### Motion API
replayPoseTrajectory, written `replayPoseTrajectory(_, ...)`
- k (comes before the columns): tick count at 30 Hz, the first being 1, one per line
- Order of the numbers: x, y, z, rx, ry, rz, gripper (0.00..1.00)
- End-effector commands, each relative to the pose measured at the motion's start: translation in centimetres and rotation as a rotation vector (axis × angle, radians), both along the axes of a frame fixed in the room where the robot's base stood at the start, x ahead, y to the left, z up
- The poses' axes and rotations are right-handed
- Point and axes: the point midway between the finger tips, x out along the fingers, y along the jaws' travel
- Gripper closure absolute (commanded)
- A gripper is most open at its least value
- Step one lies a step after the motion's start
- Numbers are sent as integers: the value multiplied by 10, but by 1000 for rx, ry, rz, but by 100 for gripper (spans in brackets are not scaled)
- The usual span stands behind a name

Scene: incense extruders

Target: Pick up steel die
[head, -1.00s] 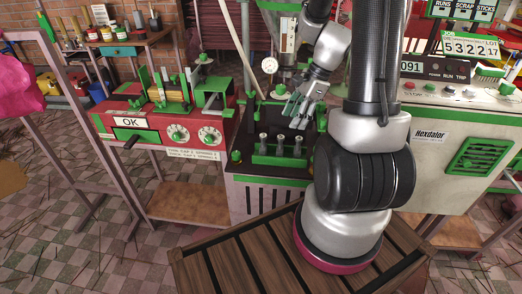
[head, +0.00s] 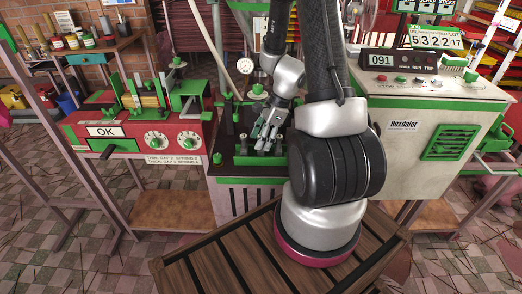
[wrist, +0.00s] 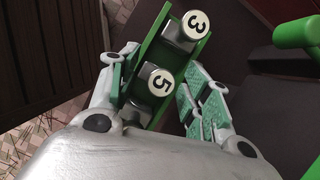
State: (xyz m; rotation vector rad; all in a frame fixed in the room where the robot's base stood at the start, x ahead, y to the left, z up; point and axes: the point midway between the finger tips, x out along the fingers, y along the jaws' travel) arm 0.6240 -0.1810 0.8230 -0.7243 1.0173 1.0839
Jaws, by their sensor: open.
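My gripper (head: 268,135) is open, with silver fingers and green pads. It reaches down over the green die rack (head: 237,160) on the machine's dark top. In the wrist view, a steel die marked 5 (wrist: 162,82) stands in the rack between my spread fingers (wrist: 158,92), with no clear grip on it. A second steel die marked 3 (wrist: 194,25) stands farther along the rack, beyond the fingers. In the head view one die (head: 243,143) shows left of my gripper; the gripper hides the rest of the row.
A red machine (head: 140,135) with an OK sign and dials stands left. A pale cabinet (head: 410,150) with a numeric display stands right. Green posts and a gauge (head: 245,66) rise behind the rack. A wooden slatted platform (head: 215,262) lies in front.

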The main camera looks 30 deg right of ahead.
Motion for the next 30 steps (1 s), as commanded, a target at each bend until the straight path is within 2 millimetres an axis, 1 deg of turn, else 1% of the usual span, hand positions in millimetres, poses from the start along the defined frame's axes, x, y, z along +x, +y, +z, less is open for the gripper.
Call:
replayPoseTrajectory(1, 0, 0, 0, 0, 0, 0, 55)
replayPoseTrajectory(5, 0, 0, 0, 0, 0, 0, 79)
replayPoseTrajectory(6, 0, 0, 0, 0, 0, 0, 86)
replayPoseTrajectory(8, 0, 0, 0, 0, 0, 0, 97)
replayPoseTrajectory(9, 0, 0, 0, 0, 0, 0, 100)
replayPoseTrajectory(23, 0, 0, 3, 0, -2, 0, 100)
replayPoseTrajectory(26, 1, 0, 10, 0, -4, 2, 100)
replayPoseTrajectory(30, 1, 0, 28, -2, -5, 2, 100)
